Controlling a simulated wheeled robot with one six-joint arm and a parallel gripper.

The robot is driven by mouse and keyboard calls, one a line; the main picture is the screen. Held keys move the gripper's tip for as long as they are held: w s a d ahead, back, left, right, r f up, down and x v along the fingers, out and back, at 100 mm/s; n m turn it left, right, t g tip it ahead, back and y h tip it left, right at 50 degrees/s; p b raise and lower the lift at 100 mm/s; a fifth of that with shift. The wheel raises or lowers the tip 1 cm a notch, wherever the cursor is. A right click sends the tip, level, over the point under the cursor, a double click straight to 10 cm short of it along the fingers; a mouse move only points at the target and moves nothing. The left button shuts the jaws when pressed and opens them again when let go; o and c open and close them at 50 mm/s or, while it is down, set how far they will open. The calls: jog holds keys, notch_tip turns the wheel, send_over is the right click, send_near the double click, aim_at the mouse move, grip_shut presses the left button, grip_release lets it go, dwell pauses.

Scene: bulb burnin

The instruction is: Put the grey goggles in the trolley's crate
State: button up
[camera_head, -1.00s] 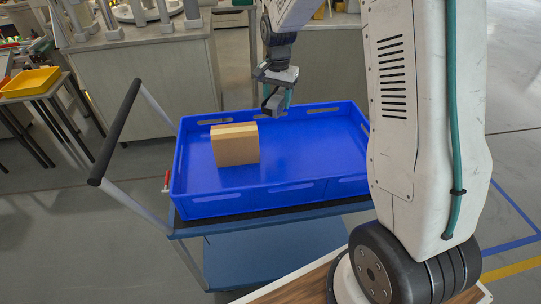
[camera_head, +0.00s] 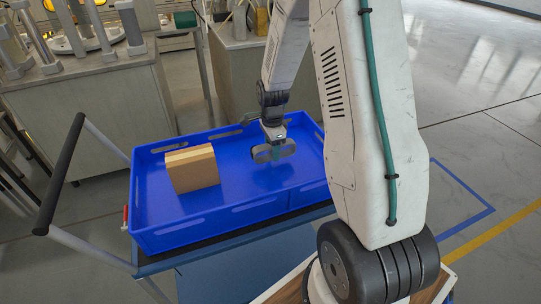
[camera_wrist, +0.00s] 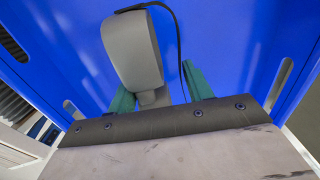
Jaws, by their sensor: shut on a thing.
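The grey goggles (camera_wrist: 133,50) show in the wrist view, held between the green fingers of my gripper (camera_wrist: 155,98), with a dark strap looping above and to the right. In the head view my gripper (camera_head: 277,152) points down inside the blue crate (camera_head: 165,233), with the grey goggles (camera_head: 262,153) at its fingertips. The goggles are over the crate floor, right of the cardboard box. I cannot tell whether they touch the floor.
A cardboard box (camera_head: 192,170) stands in the crate's left part. The crate sits on a blue trolley (camera_head: 240,262) with a black push handle (camera_head: 60,175) at left. Grey workbenches (camera_head: 95,118) stand behind. The crate floor around the goggles is clear.

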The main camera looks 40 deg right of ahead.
jog(key=shift+f, duration=1.45)
jog(key=shift+f, duration=0.1)
jog(key=o, duration=1)
jog(key=shift+c, duration=0.2)
